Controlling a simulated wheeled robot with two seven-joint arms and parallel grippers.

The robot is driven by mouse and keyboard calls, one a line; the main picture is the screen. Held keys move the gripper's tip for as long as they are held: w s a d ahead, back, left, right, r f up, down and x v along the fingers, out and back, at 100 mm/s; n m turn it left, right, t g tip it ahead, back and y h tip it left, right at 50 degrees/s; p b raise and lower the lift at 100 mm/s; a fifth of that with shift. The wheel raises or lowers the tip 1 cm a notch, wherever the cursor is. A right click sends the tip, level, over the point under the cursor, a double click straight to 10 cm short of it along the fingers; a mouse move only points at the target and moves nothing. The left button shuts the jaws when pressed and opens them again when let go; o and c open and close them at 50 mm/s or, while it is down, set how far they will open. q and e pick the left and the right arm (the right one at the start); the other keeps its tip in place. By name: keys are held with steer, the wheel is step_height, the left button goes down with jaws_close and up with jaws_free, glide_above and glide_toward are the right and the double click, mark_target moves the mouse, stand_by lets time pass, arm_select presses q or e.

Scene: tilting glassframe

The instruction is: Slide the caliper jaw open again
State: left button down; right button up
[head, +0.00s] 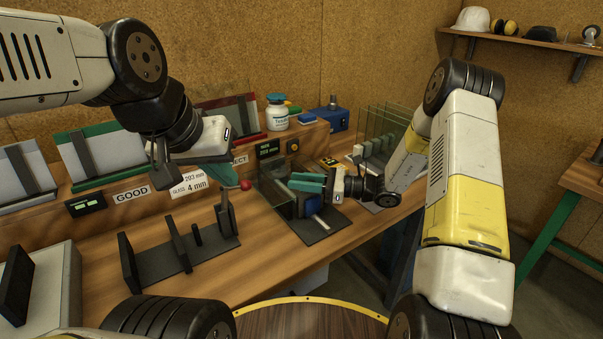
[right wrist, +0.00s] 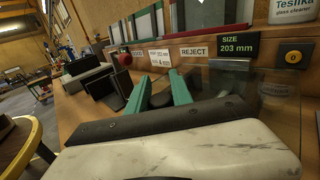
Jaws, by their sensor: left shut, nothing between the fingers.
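The caliper is a dark base plate (head: 322,224) on the bench with upright dark plates and a blue block (head: 312,205) on it. A clear pane (head: 272,200) stands at its left side. My right gripper (head: 307,182) is over the caliper, its green fingers pointing left. In the right wrist view its fingers (right wrist: 158,90) are apart, with a dark rounded piece between their bases; I cannot tell if they touch it. The arm and fingers hide part of the sliding jaw. My left gripper (head: 224,175) is shut and empty, above the bench left of the caliper.
A black slotted rack (head: 180,262) stands on the bench at left. A red knob (head: 245,185) is close to my left gripper. Signs, a size display (head: 270,150) and a cleaner bottle (head: 277,113) line the back ledge. Glass panes (head: 385,125) stand at right behind my right arm.

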jaws_close()
stand_by(1.1)
